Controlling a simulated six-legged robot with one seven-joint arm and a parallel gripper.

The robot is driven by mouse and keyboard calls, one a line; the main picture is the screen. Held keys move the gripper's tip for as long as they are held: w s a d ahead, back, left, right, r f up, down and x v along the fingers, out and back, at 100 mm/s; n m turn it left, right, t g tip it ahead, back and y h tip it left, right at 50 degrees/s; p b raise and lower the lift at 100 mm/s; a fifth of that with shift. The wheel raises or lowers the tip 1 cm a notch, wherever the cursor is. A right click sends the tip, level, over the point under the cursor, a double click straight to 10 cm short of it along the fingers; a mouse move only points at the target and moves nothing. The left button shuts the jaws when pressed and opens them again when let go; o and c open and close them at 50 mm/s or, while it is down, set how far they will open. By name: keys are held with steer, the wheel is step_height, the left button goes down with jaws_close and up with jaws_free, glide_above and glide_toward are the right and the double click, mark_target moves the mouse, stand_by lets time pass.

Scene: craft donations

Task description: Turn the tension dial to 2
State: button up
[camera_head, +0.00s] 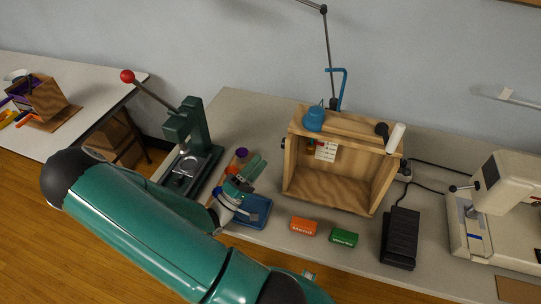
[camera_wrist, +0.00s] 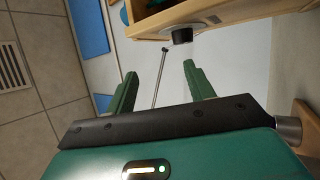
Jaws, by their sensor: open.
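My gripper (camera_head: 252,172) is open and empty above the table, left of the wooden box and over the blue tray. In the wrist view its two green fingers (camera_wrist: 157,72) stand apart with nothing between them. A black round knob (camera_wrist: 181,35) on a wooden edge shows beyond the right finger, apart from it. The sewing machine (camera_head: 503,192) is at the far right. I cannot tell for certain which part is the tension dial, and no dial numbers are readable.
The open wooden box (camera_head: 330,184) stands on the table. In front lie an orange packet (camera_head: 303,226), a green packet (camera_head: 344,238) and a black pedal (camera_head: 400,238). The blue tray (camera_head: 259,207) lies under my gripper. A green lever press (camera_head: 184,140) stands left.

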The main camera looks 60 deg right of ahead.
steer(key=shift+w+a, duration=0.25)
steer(key=shift+a, duration=0.55)
steer(key=shift+w+a, duration=0.25)
steer(key=shift+a, duration=0.5)
steer(key=a+r+m+y, duration=0.2)
steer(key=a+r+y, duration=0.1)
steer(key=a+y, duration=1.2)
steer(key=w+a+r+n+t+y, duration=0.4)
steer(key=a+r+n+t+y, duration=0.3)
steer(key=a+r+t, duration=0.6)
step_height(320, 180, up, 3)
steer(key=shift+a+f+n+y, duration=0.1)
steer(key=shift+a+n+y, duration=0.25)
steer(key=shift+a, duration=0.3)
